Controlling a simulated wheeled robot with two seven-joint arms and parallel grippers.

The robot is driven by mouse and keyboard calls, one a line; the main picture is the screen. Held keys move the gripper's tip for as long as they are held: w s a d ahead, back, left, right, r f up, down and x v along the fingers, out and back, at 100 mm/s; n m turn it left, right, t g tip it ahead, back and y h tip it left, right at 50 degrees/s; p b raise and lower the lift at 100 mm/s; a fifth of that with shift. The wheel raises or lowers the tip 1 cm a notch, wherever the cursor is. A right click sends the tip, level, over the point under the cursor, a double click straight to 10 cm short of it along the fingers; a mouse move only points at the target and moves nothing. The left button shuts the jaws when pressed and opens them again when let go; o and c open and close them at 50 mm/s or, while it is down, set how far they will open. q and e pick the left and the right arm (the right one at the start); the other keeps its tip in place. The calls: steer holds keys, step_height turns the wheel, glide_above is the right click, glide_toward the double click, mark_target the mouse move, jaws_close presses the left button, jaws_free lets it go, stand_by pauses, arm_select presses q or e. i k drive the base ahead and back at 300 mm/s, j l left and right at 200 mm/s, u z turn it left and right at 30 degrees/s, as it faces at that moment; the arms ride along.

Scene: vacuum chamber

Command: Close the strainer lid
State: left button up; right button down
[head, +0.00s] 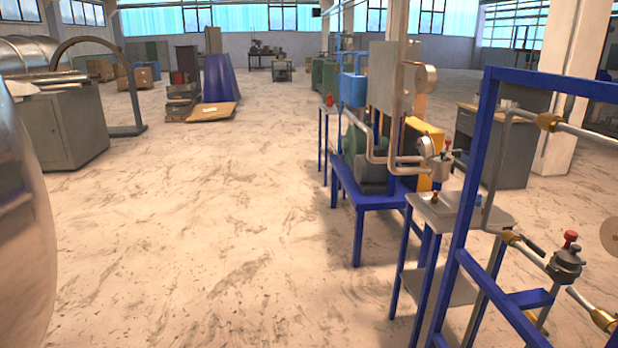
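I cannot pick out a strainer lid for certain. A round metal fitting with a red knob (566,262) sits on the piping at the lower right, inside a blue frame. A similar small metal fitting with a red top (441,163) is on the pipework of the bench further back. I cannot tell whether either one is the strainer or whether a lid is open. Neither of my grippers is in view.
A blue tube frame (466,215) stands close on the right. A blue bench with pumps and pipes (373,195) is behind it. A large curved metal surface (22,230) fills the left edge. A grey cabinet (62,130) stands beyond. The middle floor (230,240) is clear.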

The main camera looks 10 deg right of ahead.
mark_target(426, 145)
steer(key=i+z, duration=0.4)
steer(key=i, duration=0.3)
steer(key=i+j+z, duration=0.15)
steer(key=i+z, duration=0.25)
steer(key=i, duration=0.35)
steer(key=i+z, duration=0.15)
steer(key=i, duration=0.35)
steer(key=i+j+u, duration=0.25)
steer(key=i+j, duration=1.4)
